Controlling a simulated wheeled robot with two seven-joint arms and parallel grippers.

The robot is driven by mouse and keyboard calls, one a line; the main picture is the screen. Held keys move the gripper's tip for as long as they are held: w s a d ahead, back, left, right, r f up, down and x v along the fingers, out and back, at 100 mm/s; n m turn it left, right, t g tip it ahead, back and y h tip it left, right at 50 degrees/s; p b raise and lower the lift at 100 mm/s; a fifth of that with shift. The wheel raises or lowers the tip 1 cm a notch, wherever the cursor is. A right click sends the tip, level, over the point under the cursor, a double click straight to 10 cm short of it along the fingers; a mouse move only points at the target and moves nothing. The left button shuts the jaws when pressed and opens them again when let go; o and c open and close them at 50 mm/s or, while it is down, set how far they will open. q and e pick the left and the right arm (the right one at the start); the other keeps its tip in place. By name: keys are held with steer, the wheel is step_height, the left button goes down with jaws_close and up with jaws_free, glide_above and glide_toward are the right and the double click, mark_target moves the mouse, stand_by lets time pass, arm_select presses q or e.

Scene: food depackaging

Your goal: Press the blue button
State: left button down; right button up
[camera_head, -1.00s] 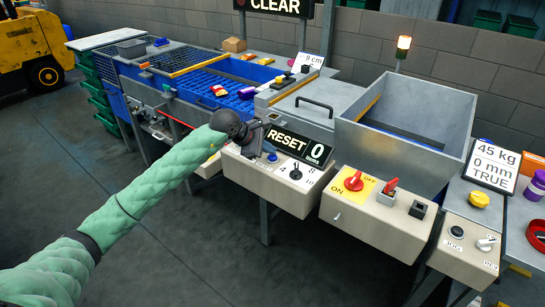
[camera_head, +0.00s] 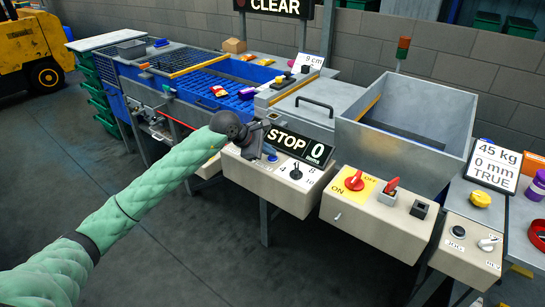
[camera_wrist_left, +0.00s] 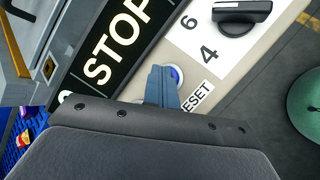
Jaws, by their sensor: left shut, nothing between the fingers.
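The blue button (camera_head: 272,157) sits on the beige control box (camera_head: 262,178), beside the black dial. In the left wrist view the blue button (camera_wrist_left: 177,75) has a pale ring, lies by the "RESET" label and is partly hidden by my fingers. My left gripper (camera_head: 264,150) is shut and empty, with its fingertips at the button. In the left wrist view the blue-grey fingers of the left gripper (camera_wrist_left: 162,84) overlap the button's edge; I cannot tell whether they touch it. My right gripper is in neither view.
A display (camera_head: 297,145) reading "STOP 0" stands behind the control box. A black dial (camera_head: 296,174) is just right of the button.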

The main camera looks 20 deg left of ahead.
mark_target(269, 157)
arm_select(q)
steer(key=shift+r, duration=0.1)
stand_by(0.3)
steer(key=shift+r, duration=0.8)
steer(key=shift+r, duration=0.1)
steer(key=shift+r+p, duration=0.45)
steer(key=shift+r, duration=2)
